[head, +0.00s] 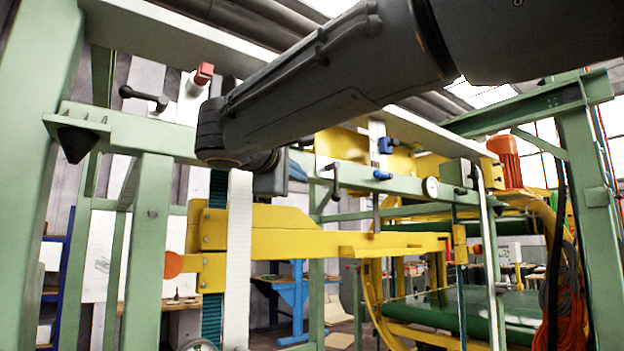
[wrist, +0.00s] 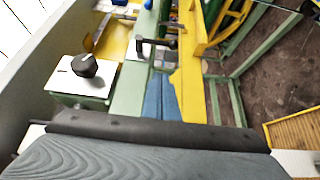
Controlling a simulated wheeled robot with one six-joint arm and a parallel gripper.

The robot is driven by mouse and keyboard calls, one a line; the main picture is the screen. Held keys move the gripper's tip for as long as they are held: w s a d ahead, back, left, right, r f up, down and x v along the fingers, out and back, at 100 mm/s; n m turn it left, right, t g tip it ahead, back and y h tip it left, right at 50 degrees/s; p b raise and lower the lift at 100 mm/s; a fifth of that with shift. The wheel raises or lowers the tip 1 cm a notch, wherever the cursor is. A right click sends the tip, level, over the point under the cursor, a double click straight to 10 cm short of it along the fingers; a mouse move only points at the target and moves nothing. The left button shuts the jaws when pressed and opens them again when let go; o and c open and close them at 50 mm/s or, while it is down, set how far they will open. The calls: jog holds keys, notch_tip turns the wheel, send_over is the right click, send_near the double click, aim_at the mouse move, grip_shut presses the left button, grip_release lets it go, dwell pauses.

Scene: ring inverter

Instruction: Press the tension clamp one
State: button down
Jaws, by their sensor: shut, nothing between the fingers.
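My arm reaches in from the upper right in the head view, and my gripper (head: 271,182) is at its end, in front of the green crossbeam. It is shut and holds nothing; its fingertips are hard to make out. No label marks which fitting is tension clamp one. A black ball-ended lever (head: 143,97) stands left of my gripper, and a black handle (head: 335,182) hangs from the beam to its right. In the wrist view, a black knob (wrist: 85,65) sits on a white plate, and a black handle (wrist: 156,43) lies beyond, apart from the dark body at the bottom.
A yellow beam (head: 290,242) runs below the green crossbeam (head: 400,184). A red fitting (head: 203,74), a blue fitting (head: 385,146) and a round gauge (head: 430,187) are on the frame. Green posts (head: 148,250) stand at the left.

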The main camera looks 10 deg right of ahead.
jog(key=s+d+p+x, duration=0.1)
jog(key=p+x, duration=0.4)
jog(key=x, duration=0.7)
jog(key=shift+s+d, duration=0.2)
jog(key=shift+d, duration=0.55)
jog(key=shift+w+f+b, duration=0.1)
jog(key=shift+f+b, duration=0.2)
jog(key=shift+b, duration=0.7)
